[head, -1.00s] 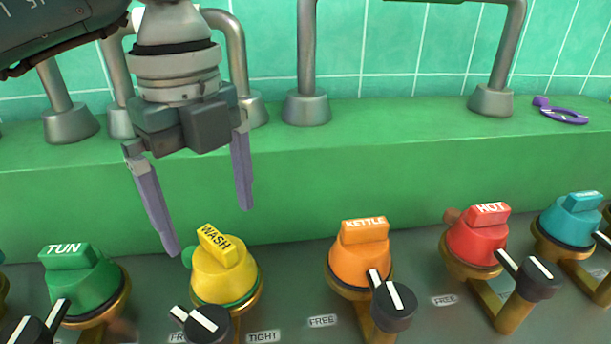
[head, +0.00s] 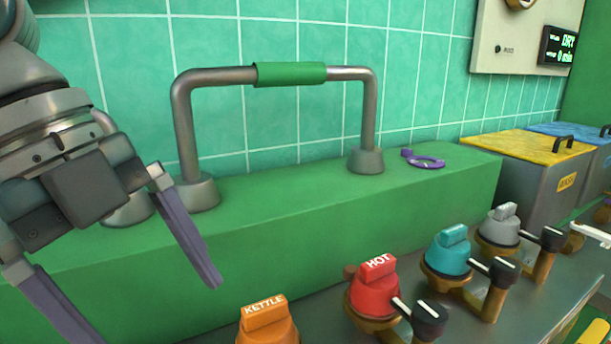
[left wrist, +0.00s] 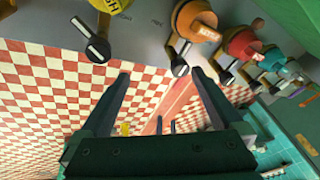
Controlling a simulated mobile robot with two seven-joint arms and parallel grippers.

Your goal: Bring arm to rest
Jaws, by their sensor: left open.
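My left gripper (head: 135,280) hangs at the left of the head view, open and empty, its two purple-grey fingers spread wide. It is in front of the green ledge and left of the orange KETTLE knob (head: 266,322). In the left wrist view, the open fingers (left wrist: 157,95) point toward the red and white checked floor (left wrist: 60,100), with nothing between them. My right gripper is in neither view.
A grey handrail with a green grip (head: 291,74) stands on the green ledge (head: 300,215). A purple ring-shaped item (head: 428,162) lies beside it. Red HOT (head: 375,290), teal (head: 449,252) and grey (head: 498,228) knobs line the panel. Yellow-lidded (head: 530,145) and blue-lidded bins stand at right.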

